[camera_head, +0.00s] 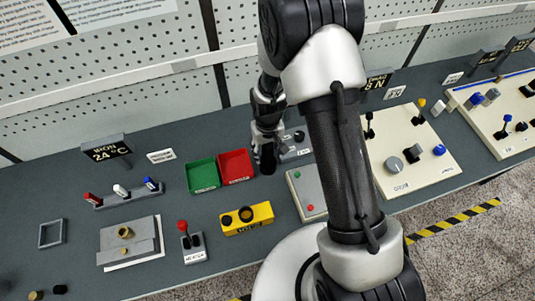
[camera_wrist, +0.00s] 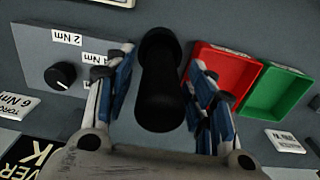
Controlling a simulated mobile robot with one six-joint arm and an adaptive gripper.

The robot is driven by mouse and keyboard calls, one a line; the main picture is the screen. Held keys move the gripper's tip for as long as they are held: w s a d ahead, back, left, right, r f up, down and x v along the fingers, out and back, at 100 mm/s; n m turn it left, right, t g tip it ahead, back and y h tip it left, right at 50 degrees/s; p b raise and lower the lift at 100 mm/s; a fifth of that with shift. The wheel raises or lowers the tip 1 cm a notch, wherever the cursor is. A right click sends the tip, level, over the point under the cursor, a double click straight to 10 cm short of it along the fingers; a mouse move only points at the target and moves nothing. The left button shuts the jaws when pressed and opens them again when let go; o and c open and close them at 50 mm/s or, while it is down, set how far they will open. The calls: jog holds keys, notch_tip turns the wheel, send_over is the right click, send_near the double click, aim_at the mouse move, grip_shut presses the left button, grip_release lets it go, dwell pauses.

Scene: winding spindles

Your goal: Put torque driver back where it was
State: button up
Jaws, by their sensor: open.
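The black torque driver (camera_wrist: 160,95) is a thick dark cylinder between the two fingers of my gripper (camera_wrist: 161,62) in the wrist view. The fingers are open, one on each side, with a visible gap to the driver. In the head view the driver (camera_head: 267,160) shows as a dark upright shape below my gripper (camera_head: 266,138), just right of the red bin. A grey panel (camera_wrist: 45,58) with a black knob and torque labels such as "2 Nm" lies beside it; it also shows in the head view (camera_head: 300,152). The driver's lower end is hidden, so I cannot tell whether it sits in the panel.
The red bin (camera_head: 237,179) and green bin (camera_head: 203,190) stand close left of the driver. A yellow box (camera_head: 246,232) and a grey box with red and green buttons (camera_head: 309,208) are nearer. A perforated wall (camera_head: 130,60) rises behind the bench.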

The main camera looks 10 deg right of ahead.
notch_tip(320, 180, up, 9)
jog(key=shift+f+p, duration=0.1)
jog(key=shift+p, duration=0.3)
jog(key=s+d+r+m+t, duration=0.1)
jog(key=s+d+r, duration=0.25)
jog(key=r, duration=0.65)
jog(key=s+d+r+t, duration=0.15)
jog(key=s+r, duration=0.25)
jog(key=r, duration=0.5)
jog(key=s+d+r+t, duration=0.1)
jog(key=s+d+r, duration=0.1)
jog(key=s+r, duration=0.2)
jog(key=s+d+r+m+t, duration=0.1)
jog(key=s+r, duration=0.3)
jog(key=s, duration=0.5)
jog(key=shift+s+d, duration=0.35)
jog(key=shift+d, duration=0.25)
